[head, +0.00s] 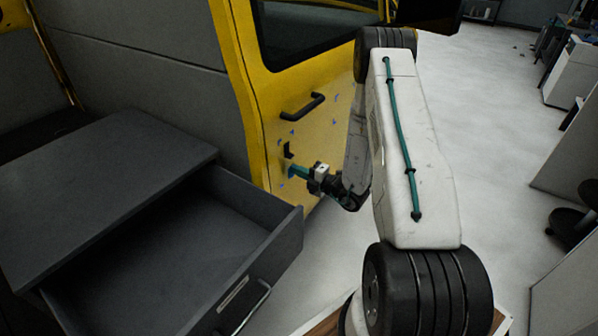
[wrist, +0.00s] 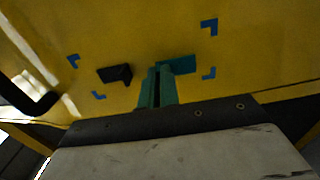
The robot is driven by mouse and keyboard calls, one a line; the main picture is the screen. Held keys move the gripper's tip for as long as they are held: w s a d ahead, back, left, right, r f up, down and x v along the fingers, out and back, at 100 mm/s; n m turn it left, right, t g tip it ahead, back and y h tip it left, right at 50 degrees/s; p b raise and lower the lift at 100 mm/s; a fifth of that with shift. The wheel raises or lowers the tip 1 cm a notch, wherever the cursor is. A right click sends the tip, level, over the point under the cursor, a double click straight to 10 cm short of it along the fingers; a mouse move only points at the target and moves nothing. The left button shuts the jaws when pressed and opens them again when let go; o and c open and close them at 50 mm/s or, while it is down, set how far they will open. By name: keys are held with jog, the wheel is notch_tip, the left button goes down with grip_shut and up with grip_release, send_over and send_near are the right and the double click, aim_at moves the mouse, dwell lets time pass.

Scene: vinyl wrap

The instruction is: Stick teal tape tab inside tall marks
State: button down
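The teal tape tab (wrist: 180,65) shows at the fingertips of my gripper (wrist: 156,75); the teal fingers are nearly together on it. Blue corner marks on the yellow door (head: 240,60) surround this area: two at the right of the wrist view (wrist: 209,26) (wrist: 209,73), and two at the left (wrist: 73,61) (wrist: 98,95). The tab appears between these pairs, nearer the right one. In the head view the tab (head: 291,171) is at the door below a small black piece (head: 287,151). I cannot tell whether it touches the door. My fingers hide part of it.
The small black piece (wrist: 116,73) sits on the door left of my fingers in the wrist view. A black door handle (head: 302,106) is above the marks. An open grey drawer (head: 285,235) stands left of my arm.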

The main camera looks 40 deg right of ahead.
jog(key=shift+x, duration=0.85)
dwell(1.1)
jog(key=c, duration=1.6)
grip_release()
jog(key=shift+o, duration=0.2)
jog(key=v, duration=0.8)
